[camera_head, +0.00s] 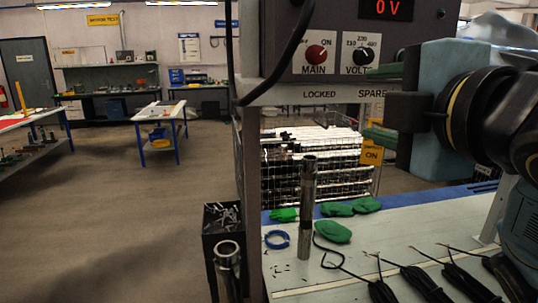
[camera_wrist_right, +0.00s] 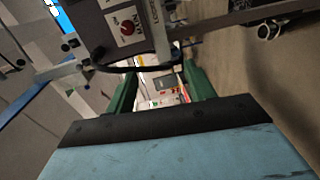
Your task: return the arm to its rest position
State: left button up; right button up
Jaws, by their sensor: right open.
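My right gripper (camera_head: 368,103) is in front of the panel at the right of the head view. Its two green fingers are spread apart, one above the other, with nothing between them. In the right wrist view, the same open gripper (camera_wrist_right: 158,78) shows a clear gap between its fingers. My left gripper is in neither view. A metal tube (camera_head: 307,215) stands upright on the bench, below and left of my right gripper. The top of a second metal tube (camera_head: 228,262) shows at the bottom edge; its lower part is out of frame.
The control panel (camera_head: 335,65) with a red MAIN knob and VOLTS dial is close to my right gripper. Green gloves (camera_head: 333,232), a blue ring (camera_head: 277,239) and black leads (camera_head: 420,280) lie on the bench (camera_head: 345,285). Open floor (camera_head: 120,220) stretches left.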

jog(key=s+d+f+m+g+h, duration=0.15)
jog(key=f+m+g, duration=0.35)
jog(key=f, duration=1.2)
jog(key=d+f+m+g, duration=0.2)
jog(key=f+m, duration=0.4)
jog(key=f, duration=1.1)
jog(key=s+d+f+m+g+h, duration=0.1)
jog(key=s+d+f+m+g, duration=0.25)
jog(key=s+f, duration=0.55)
jog(key=s+d+f+m+g+h, duration=0.15)
jog(key=s+f+m, duration=0.25)
jog(key=s+f, duration=0.5)
notch_tip(320, 180, down, 27)
jog(key=s+g+b, duration=0.1)
jog(key=s+g, duration=0.1)
pick_arm(q)
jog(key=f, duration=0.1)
jog(key=b, duration=0.1)
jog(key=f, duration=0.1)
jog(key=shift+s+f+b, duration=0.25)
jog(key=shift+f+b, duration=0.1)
pick_arm(e)
jog(key=s+d+f+g, duration=0.1)
jog(key=s+d+f, duration=0.2)
jog(key=s+f, duration=1.2)
jog(key=shift+s+d+f+y, duration=0.15)
jog(key=shift+s+f+y, duration=0.2)
jog(key=shift+s, duration=0.25)
jog(key=shift+n, duration=0.25)
